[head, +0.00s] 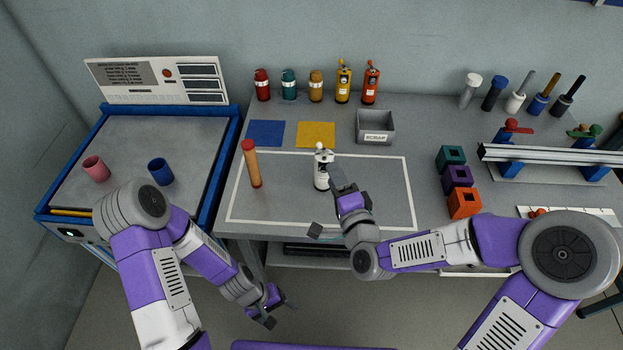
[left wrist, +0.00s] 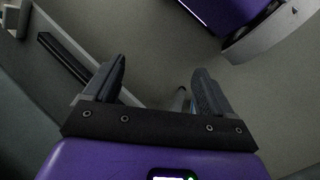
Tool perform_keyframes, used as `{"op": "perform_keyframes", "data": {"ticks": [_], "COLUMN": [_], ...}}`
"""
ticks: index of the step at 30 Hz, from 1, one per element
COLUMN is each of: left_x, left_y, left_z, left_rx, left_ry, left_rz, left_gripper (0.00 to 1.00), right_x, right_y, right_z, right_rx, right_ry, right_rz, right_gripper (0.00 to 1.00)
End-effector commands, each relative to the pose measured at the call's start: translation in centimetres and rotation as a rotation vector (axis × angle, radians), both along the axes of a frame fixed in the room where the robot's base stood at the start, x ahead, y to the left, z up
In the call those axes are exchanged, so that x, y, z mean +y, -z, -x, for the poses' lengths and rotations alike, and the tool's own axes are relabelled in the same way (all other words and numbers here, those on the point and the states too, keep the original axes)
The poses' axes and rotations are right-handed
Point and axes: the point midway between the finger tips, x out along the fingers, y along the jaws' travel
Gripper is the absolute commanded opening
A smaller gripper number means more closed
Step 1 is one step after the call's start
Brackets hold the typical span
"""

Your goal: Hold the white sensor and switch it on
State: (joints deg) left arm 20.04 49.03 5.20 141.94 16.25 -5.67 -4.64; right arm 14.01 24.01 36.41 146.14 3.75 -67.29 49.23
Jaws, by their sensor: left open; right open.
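The white sensor (head: 322,172), a small upright white body with a dark-marked top, stands on the grey table inside the white outlined rectangle. My right gripper (head: 326,204) is open just in front of it. One finger shows close to the sensor's right side and the other lies nearer the table's front edge. I cannot tell whether the near finger touches the sensor. The switch is too small to make out. My left gripper (head: 280,313) is open and empty, low in front of the table. Its spread fingers show in the left wrist view (left wrist: 160,78) with nothing between them.
A grey bin (head: 362,128) and blue and yellow mats (head: 316,135) lie behind. Coloured blocks (head: 464,203) stand to the right. A blue-framed bench (head: 225,165) is at the left.

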Motion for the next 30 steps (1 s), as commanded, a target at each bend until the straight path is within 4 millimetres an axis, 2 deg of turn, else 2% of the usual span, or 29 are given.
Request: {"op": "perform_keyframes", "data": {"ticks": [5,8,11,18,21,30], "left_x": [-0.2,-0.6,-0.9,0.3,-0.8,-4.6], "left_y": [-4.2,-7.1,-10.6,-19.8,-21.7,-24.8], "left_z": [-0.7,-2.0,-4.0,-10.9,-13.5,-20.5], "left_rx": [0.152,0.204,0.222,0.139,0.156,0.285], "left_ry": [-0.229,-0.358,-0.481,-0.753,-0.838,-1.126], "left_rz": [0.162,0.292,0.444,0.839,0.959,1.228], "left_gripper": [0.85,0.85,0.85,0.85,0.85,0.85], "right_x": [0.0,0.0,0.0,0.0,0.0,0.0], "right_y": [0.0,0.0,0.0,0.0,0.0,0.0], "right_z": [0.0,0.0,0.0,0.0,0.0,0.0], "right_rx": [0.001,0.001,0.001,0.001,0.001,0.001], "right_ry": [0.0,0.0,0.0,0.0,0.0,0.0], "right_rz": [0.0,0.0,0.0,0.0,0.0,0.0], "right_gripper": [0.43,0.43,0.43,0.43,0.43,0.43]}}
